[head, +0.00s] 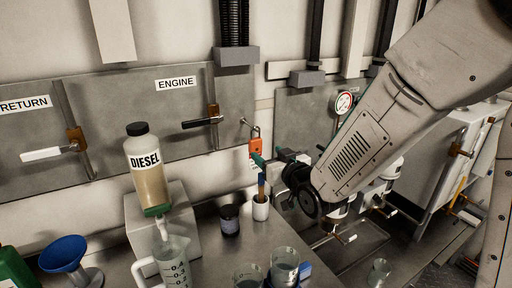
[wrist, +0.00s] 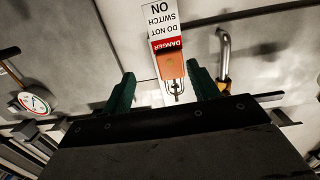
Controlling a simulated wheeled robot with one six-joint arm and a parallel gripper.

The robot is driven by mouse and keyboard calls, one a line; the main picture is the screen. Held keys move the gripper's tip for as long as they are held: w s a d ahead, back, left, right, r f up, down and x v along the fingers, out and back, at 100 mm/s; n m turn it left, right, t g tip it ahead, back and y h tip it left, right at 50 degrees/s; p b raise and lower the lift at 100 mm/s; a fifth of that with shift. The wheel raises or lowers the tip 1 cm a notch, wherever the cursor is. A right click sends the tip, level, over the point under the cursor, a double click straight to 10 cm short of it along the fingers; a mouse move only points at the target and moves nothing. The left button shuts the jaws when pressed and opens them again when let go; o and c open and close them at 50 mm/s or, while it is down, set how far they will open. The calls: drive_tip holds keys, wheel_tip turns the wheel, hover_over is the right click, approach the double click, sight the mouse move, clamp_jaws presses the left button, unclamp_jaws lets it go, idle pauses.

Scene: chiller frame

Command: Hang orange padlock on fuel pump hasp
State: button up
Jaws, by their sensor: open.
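The orange padlock (head: 254,146) hangs upright against the grey wall panel, right of the ENGINE lever. Its silver shackle is up at a small metal fitting (head: 244,121); I cannot tell whether this is the fuel pump hasp or exactly how the shackle sits on it. In the wrist view, which is upside down, the padlock (wrist: 171,66) shows with its red and white DANGER tag (wrist: 165,22). My gripper (head: 266,158) is open, its green fingers just in front of the panel. In the wrist view the fingers (wrist: 162,76) stand apart on both sides of the padlock.
The ENGINE lever (head: 202,121) has a black handle, the RETURN lever (head: 50,153) a white one. Below are a diesel bottle (head: 148,170), a jug (head: 171,266), a dark jar (head: 229,219), a white cup (head: 260,208) and glass beakers. A round gauge (head: 343,102) is to the right.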

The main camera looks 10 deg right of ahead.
sight(252, 144)
drive_tip(key=shift+w+a+t+y, duration=0.3)
drive_tip(key=shift+a+y, duration=0.1)
drive_tip(key=shift+a, duration=0.2)
drive_tip(key=x, duration=0.7)
drive_tip(key=shift+a, duration=0.25)
drive_tip(key=shift+r, duration=0.1)
drive_tip(key=c, duration=1.2)
